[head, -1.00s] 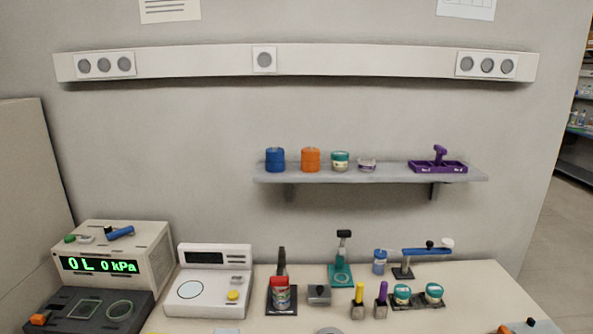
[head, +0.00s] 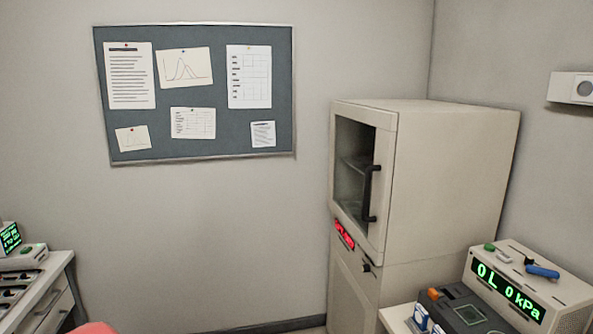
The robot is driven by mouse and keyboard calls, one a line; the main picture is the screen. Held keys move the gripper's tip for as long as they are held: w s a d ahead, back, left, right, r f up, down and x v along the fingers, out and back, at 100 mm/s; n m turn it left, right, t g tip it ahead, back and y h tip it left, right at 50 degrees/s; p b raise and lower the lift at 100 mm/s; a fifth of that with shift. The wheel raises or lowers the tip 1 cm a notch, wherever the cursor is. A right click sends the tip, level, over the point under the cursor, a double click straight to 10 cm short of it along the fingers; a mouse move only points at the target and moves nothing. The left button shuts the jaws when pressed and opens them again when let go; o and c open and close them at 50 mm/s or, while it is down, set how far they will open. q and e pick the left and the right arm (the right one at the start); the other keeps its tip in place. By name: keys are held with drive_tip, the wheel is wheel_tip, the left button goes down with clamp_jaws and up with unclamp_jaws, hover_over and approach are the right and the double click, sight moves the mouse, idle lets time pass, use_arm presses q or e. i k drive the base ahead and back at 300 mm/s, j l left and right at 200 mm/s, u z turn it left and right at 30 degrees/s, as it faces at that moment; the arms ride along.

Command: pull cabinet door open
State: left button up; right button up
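A tall beige cabinet (head: 450,170) stands in the corner in the head view, right of the middle. Its door (head: 391,190) has a dark glass window (head: 352,175) and looks shut. A black vertical bar handle (head: 371,193) is on the right side of the door. A red lit display (head: 344,235) and a small black knob or latch (head: 366,267) are below the door. Neither gripper shows in the head view. I see no hand near the handle.
A pressure device (head: 520,295) reading "0L 0kPa" and a dark grey unit (head: 462,308) stand on the bench right of the cabinet. A drawer unit (head: 52,310) stands at the lower left. The pinboard (head: 225,135) hangs on the wall. Floor before the cabinet is mostly out of view.

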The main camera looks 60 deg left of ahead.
sight(373, 243)
drive_tip(key=u, duration=1.65)
